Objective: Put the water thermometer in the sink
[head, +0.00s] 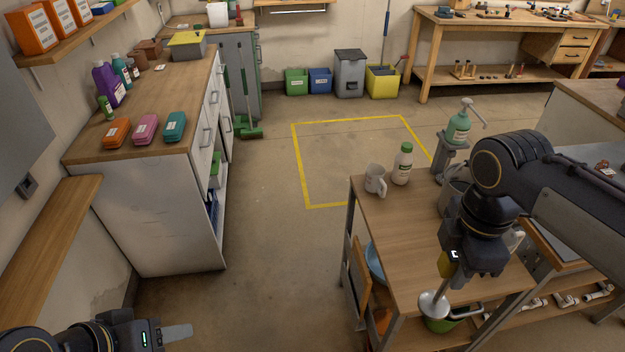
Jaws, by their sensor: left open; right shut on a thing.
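My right gripper (452,272) points down over the right-hand wooden bench. A grey metal surface at the right, apparently the sink (570,240), is largely hidden behind my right arm. My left gripper (178,332) is open and empty at the bottom left, over the floor.
A green soap dispenser (459,126) stands behind. The floor at the centre is clear.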

